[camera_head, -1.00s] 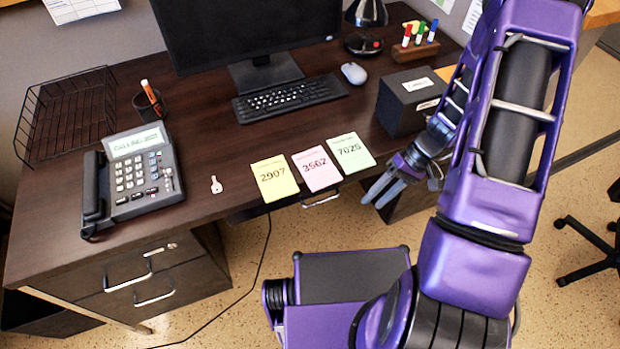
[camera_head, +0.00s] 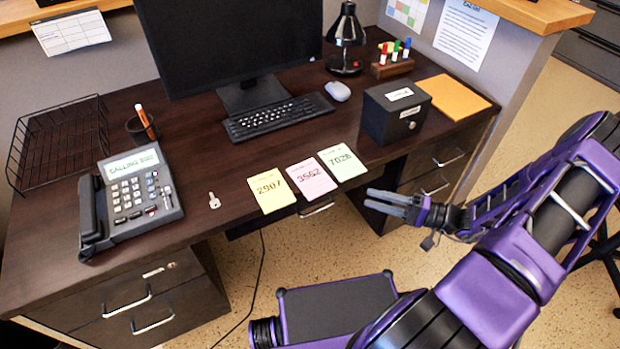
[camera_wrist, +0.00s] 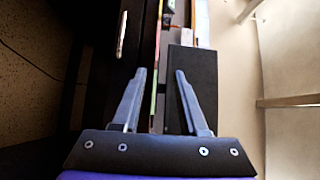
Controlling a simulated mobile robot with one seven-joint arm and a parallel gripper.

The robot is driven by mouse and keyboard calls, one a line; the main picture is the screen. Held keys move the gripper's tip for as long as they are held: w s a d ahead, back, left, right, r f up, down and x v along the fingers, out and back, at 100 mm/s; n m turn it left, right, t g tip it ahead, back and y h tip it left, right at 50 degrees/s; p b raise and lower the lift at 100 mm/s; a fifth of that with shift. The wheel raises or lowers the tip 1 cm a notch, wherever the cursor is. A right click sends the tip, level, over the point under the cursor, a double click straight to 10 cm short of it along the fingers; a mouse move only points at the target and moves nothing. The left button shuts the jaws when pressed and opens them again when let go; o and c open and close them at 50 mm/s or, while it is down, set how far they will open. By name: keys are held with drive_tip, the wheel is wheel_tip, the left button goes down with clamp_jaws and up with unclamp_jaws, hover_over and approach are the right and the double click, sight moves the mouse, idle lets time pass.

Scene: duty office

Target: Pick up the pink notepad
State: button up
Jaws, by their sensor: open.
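The pink notepad (camera_head: 311,178) lies flat near the front edge of the desk (camera_head: 215,163), marked with a number that looks like 3562. It sits between a yellow notepad (camera_head: 272,190) on its left and a green notepad (camera_head: 342,162) on its right. My gripper (camera_head: 388,203) is to the right of the notepads, in front of the desk edge, open and empty, with its fingers pointing left. In the wrist view my gripper (camera_wrist: 160,80) has its two fingers apart with nothing between them.
A black lockbox (camera_head: 396,112) stands behind and right of the notepads. A small key (camera_head: 214,201) and a desk phone (camera_head: 130,198) lie to their left. The keyboard (camera_head: 278,117) and monitor (camera_head: 235,45) are behind. An orange pad (camera_head: 453,97) lies at the right.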

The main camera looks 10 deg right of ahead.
sight(330, 190)
drive_tip(key=shift+s+a+f+x, duration=0.1)
drive_tip(key=shift+x, duration=2.05)
drive_tip(key=shift+s+a+f+x, duration=0.1)
drive_tip(key=shift+s+x, duration=0.05)
drive_tip(key=shift+x, duration=1.95)
drive_tip(key=shift+s+f+x, duration=0.1)
drive_tip(key=shift+x, duration=2.05)
clamp_jaws()
